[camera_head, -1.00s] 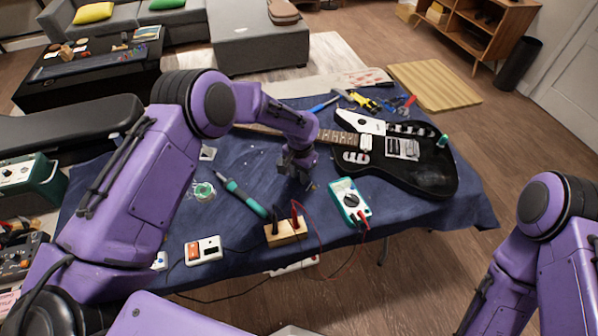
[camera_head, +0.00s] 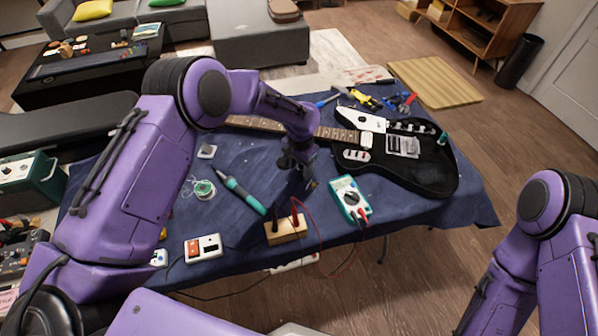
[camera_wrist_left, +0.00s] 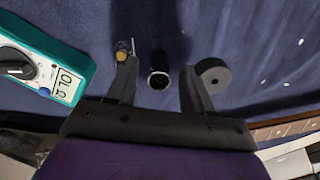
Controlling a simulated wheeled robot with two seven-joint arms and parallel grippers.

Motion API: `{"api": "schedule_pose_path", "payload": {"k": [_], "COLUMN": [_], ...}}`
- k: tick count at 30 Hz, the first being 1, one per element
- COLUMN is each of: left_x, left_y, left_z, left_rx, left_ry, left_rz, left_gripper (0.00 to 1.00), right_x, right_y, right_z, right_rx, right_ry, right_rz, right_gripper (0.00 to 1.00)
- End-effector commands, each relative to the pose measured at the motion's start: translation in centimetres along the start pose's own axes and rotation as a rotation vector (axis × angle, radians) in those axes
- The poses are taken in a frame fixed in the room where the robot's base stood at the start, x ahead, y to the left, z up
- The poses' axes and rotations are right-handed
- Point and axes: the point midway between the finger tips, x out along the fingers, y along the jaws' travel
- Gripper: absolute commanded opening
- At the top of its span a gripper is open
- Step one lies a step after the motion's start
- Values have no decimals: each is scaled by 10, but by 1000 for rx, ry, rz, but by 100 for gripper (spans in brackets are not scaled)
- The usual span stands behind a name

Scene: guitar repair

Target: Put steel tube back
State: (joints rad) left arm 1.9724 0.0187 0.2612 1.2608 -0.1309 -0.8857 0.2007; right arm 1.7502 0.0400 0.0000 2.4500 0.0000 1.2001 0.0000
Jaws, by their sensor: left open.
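In the left wrist view, a dark tube with a shiny round rim (camera_wrist_left: 158,79), which looks like the steel tube, shows end-on over the blue cloth. My left gripper (camera_wrist_left: 160,88) is open, with one finger on each side of the tube and gaps showing between. Whether the tube stands on the cloth is unclear. In the head view, my left gripper (camera_head: 297,166) is low over the table's middle and hides the tube. My right gripper is outside the frame.
A small brass-coloured part (camera_wrist_left: 122,54) is by the left finger. Near the gripper are a teal multimeter (camera_head: 350,199), a wooden block with red and black leads (camera_head: 286,230), a soldering iron (camera_head: 241,195) and a black-and-white guitar (camera_head: 425,165). Cloth shows bare left of the gripper.

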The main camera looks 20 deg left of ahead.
Motion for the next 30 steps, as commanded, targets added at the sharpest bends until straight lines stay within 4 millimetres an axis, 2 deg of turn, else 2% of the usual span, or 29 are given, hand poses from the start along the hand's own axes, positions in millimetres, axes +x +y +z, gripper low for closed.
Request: {"api": "schedule_pose_path", "payload": {"k": [6,12,16,30], "left_x": [-57,-90,-95,-95], "left_y": [0,0,0,0], "left_z": [-1,0,0,0], "left_rx": [1,0,0,0], "left_ry": [4,2,0,0], "left_rz": [-1,0,1,0], "left_gripper": [51,51,51,51], "right_x": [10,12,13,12], "right_y": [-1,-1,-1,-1], "right_z": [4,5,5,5], "right_rx": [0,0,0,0], "right_ry": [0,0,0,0], "right_rz": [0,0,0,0], "right_gripper": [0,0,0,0]}}
